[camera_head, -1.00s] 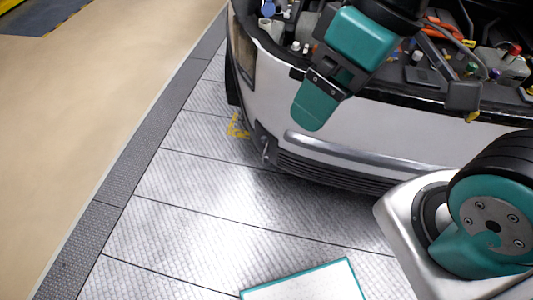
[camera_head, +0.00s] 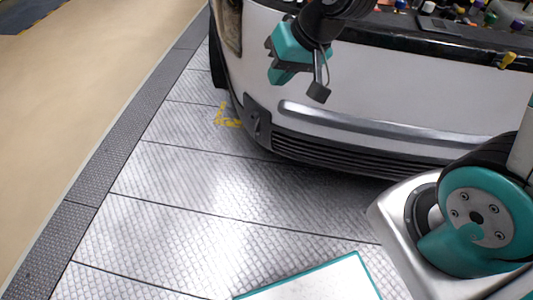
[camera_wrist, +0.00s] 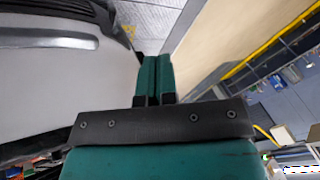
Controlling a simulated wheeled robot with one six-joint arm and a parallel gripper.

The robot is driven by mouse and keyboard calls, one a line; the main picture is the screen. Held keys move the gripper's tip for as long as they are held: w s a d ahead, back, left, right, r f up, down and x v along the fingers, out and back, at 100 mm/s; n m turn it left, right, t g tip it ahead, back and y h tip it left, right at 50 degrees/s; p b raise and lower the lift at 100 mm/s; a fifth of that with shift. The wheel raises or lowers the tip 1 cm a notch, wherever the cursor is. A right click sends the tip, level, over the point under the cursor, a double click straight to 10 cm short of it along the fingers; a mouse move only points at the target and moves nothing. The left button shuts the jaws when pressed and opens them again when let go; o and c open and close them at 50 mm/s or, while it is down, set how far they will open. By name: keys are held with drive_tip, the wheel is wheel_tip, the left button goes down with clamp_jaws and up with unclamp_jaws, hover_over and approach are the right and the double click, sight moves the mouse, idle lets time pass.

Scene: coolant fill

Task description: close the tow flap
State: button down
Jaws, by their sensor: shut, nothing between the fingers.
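The tow flap (camera_head: 257,122) is a small dark piece at the left corner of the car's front bumper, beside the lower grille. It seems to stand out from the bumper, but it is too small to tell how far. My gripper (camera_head: 280,76) is in front of the white bumper, above the flap and slightly right of it in the head view, apart from it. In the wrist view my gripper's teal fingers (camera_wrist: 157,60) are together with nothing between them. The dark bumper corner shows beyond them at upper left; I cannot make out the flap there.
The white car front (camera_head: 380,90) fills the upper right, with its engine bay open above. A silver strip and dark grille (camera_head: 330,155) run along its bottom. The patterned floor (camera_head: 190,180) left of the car is clear. A teal-edged white panel (camera_head: 315,280) shows at the bottom.

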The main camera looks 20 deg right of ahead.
sight(257, 131)
drive_tip(key=w+d+f+m+t+h+b, duration=0.1)
drive_tip(key=w+d+f+m+b, duration=0.15)
drive_tip(key=f+b, duration=0.6)
drive_tip(key=w+d+f+m+t+h+b, duration=0.1)
drive_tip(key=w+d+f+b, duration=0.25)
drive_tip(key=f, duration=1.05)
drive_tip(key=w+d+f+m+t+b, duration=0.15)
drive_tip(key=w+d+f+b, duration=0.35)
drive_tip(key=f, duration=0.6)
drive_tip(key=w+a+f+b, duration=0.4)
drive_tip(key=w+a+f, duration=0.3)
drive_tip(key=shift+a+f+m, duration=0.2)
drive_tip(key=shift+f+m, duration=0.15)
drive_tip(key=shift+m, duration=0.05)
drive_tip(key=shift+h, duration=0.3)
